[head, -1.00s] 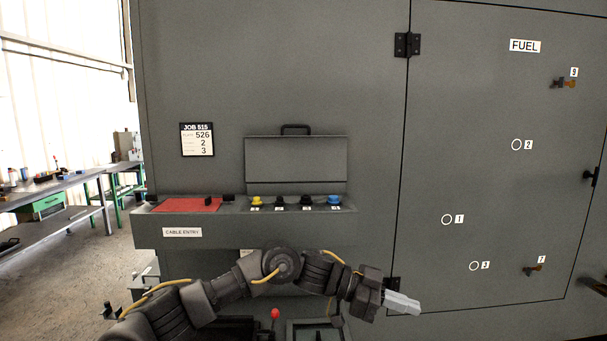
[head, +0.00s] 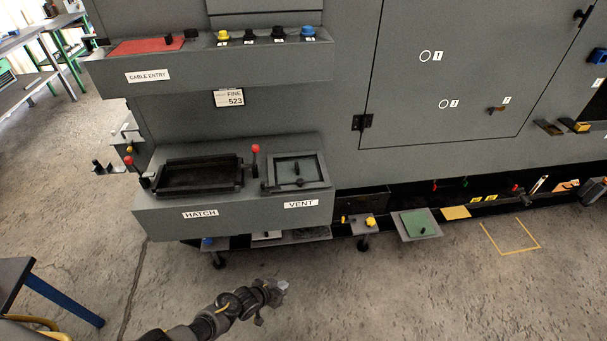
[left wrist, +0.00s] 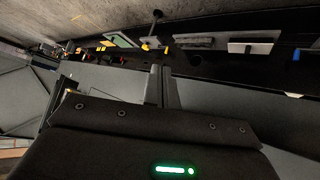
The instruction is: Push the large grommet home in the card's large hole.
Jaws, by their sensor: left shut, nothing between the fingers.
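My left gripper (head: 281,285) is shut and empty, over the concrete floor in front of the cabinet in the head view. Its closed fingers also show in the left wrist view (left wrist: 160,85). I cannot make out a grommet or a card with a large hole for certain. The CABLE ENTRY ledge (head: 220,62) bears a red panel (head: 145,46) with dark blocks by it. To its right stand small pieces: a yellow one (head: 222,35), two black ones (head: 263,35) and a blue one (head: 308,32); they are too small to identify. My right gripper is out of view.
A lower box labelled HATCH and VENT (head: 245,210) juts out below, with red-tipped levers (head: 255,160). A green plate (head: 420,224) and small parts lie low along the cabinet base. A blue-legged table (head: 62,299) stands at left. Open floor lies at the lower right.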

